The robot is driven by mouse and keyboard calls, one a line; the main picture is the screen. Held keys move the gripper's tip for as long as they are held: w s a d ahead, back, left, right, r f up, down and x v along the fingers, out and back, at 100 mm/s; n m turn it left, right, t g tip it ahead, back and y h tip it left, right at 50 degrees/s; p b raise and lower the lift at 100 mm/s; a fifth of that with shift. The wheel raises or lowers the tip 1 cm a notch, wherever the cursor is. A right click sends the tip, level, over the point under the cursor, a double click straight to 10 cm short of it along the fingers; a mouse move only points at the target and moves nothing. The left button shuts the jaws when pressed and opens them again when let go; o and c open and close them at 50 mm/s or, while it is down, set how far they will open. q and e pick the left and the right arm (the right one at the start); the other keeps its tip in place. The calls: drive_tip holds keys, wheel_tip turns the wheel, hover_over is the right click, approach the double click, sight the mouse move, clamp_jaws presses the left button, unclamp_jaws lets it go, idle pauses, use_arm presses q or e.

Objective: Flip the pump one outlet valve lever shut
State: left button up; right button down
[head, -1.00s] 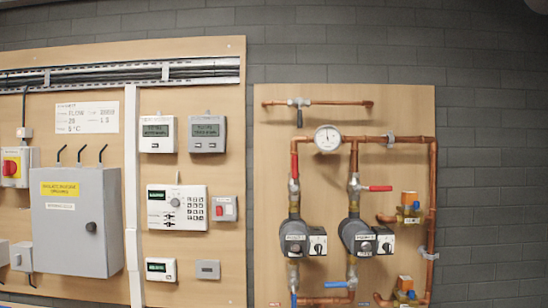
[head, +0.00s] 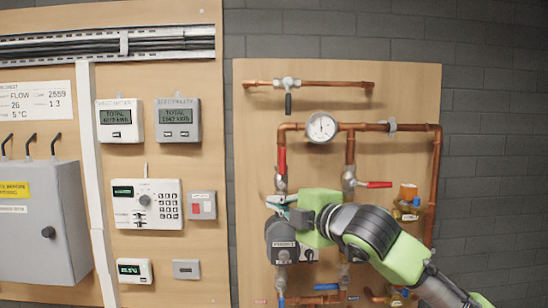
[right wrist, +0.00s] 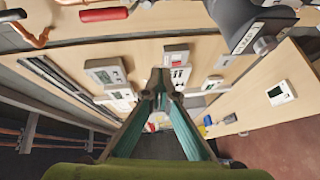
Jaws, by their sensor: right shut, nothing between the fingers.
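The pump one outlet valve lever (head: 282,161) is red and stands upright along the left copper riser, above the left pump (head: 281,243). It also shows at the top left of the right wrist view (right wrist: 103,14), beside its silver valve body. My right gripper (head: 273,203) is shut and empty, pointing left just below the lever and over the top of the left pump. Its fingertips also show in the right wrist view (right wrist: 160,82), with the lever off to their upper left. I cannot tell whether it touches the valve. My left gripper is not in view.
The second pump's red lever (head: 379,184) points right, above my right arm, which hides most of that pump. A round gauge (head: 321,127) sits on the upper pipe. Meters and a controller (head: 146,204) are on the board to the left.

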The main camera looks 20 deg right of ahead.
wheel_tip(320, 180, up, 8)
drive_tip(key=d+n+t, duration=0.1)
drive_tip(key=d, duration=0.1)
drive_tip(key=shift+s+f, duration=0.15)
drive_tip(key=shift+s, duration=0.1)
drive_tip(key=shift+a, duration=0.1)
